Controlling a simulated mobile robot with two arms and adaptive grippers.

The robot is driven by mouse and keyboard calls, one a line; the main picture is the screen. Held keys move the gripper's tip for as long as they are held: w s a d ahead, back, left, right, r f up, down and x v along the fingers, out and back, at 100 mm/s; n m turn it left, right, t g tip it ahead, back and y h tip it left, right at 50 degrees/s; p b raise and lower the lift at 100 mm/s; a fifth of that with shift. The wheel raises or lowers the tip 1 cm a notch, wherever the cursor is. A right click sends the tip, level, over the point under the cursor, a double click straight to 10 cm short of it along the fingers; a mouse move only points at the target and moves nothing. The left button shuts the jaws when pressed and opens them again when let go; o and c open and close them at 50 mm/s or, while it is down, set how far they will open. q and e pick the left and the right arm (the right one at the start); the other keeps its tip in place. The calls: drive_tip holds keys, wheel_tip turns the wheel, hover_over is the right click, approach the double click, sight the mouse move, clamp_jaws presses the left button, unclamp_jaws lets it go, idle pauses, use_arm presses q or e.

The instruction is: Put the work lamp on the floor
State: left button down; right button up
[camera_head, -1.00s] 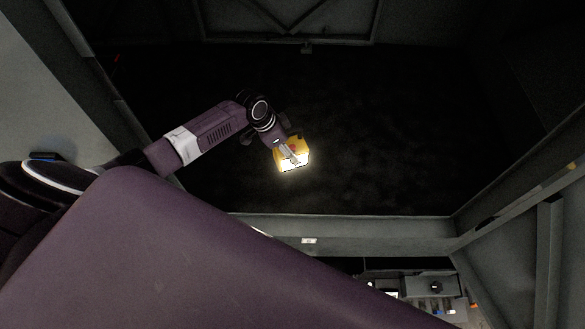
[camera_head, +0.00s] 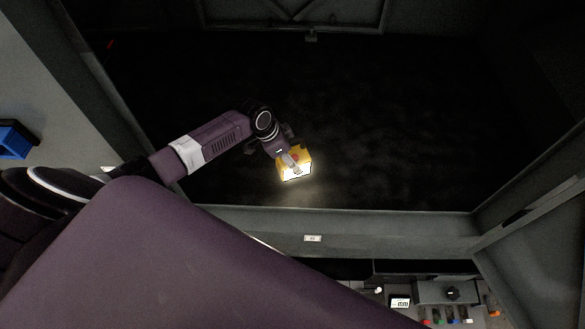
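The work lamp (camera_head: 301,157) is a small yellow box with a red spot on it and a bright lit face. It shows near the middle of the head view, over the dark floor (camera_head: 400,130) of the enclosure. My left gripper (camera_head: 290,157) is at the lamp, and its fingers appear to be closed on the lamp's top. The lit face throws a glow on the dark surface close beside it. I cannot tell whether the lamp touches the floor. My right gripper is not in view.
A grey sill (camera_head: 370,222) runs along the near side of the enclosure. Below it is a bench with a grey box (camera_head: 447,292), a small display (camera_head: 400,302) and several coloured items. A blue bin (camera_head: 15,140) is at the far left. The floor right of the lamp looks clear.

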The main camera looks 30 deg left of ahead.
use_arm(q)
drive_tip(key=shift+w+f+b, duration=0.1)
drive_tip(key=shift+f+b, duration=1.6)
drive_tip(key=shift+f, duration=0.2)
drive_tip(key=shift+r, duration=0.1)
drive_tip(key=c, duration=1.4)
unclamp_jaws()
drive_tip(key=shift+f, duration=0.2)
drive_tip(key=o, duration=0.5)
